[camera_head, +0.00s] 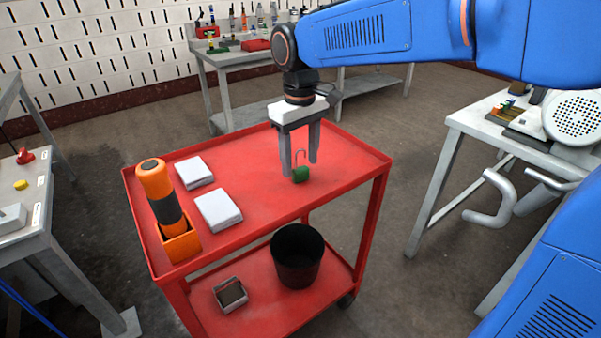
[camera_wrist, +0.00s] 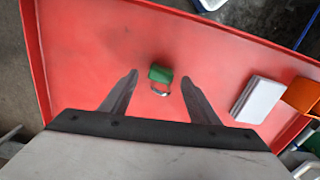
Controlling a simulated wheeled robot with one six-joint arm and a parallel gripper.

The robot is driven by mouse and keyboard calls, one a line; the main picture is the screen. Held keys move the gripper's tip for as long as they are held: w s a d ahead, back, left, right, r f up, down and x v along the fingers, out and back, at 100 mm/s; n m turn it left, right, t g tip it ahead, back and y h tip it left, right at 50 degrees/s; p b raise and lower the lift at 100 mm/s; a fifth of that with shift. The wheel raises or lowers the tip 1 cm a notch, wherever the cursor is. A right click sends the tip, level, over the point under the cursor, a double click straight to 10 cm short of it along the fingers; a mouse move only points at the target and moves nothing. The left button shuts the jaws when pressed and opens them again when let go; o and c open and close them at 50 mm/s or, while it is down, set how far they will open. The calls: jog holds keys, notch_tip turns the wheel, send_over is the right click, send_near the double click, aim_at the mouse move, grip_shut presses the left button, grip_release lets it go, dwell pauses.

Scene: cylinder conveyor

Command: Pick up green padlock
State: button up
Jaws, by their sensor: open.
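The green padlock (camera_head: 300,174) with a thin grey shackle is on the top of the red cart (camera_head: 262,196). In the wrist view the padlock (camera_wrist: 160,73) shows its green body, with its shackle toward my gripper. My gripper (camera_head: 300,170) points down at the padlock, its two grey fingers apart and nothing held. In the wrist view my gripper (camera_wrist: 160,84) has one finger on each side of the padlock, with gaps between. I cannot tell exactly how high the fingertips are above the cart top.
Two white boxes (camera_head: 194,172) (camera_head: 218,209) and an orange holder with an orange-black cylinder (camera_head: 157,190) stand on the cart's left side. A black bin (camera_head: 297,256) is on the lower shelf. The cart has a raised rim. The top around the padlock is clear.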

jog(key=c, duration=1.1)
jog(key=shift+c, duration=0.2)
notch_tip(320, 180, up, 10)
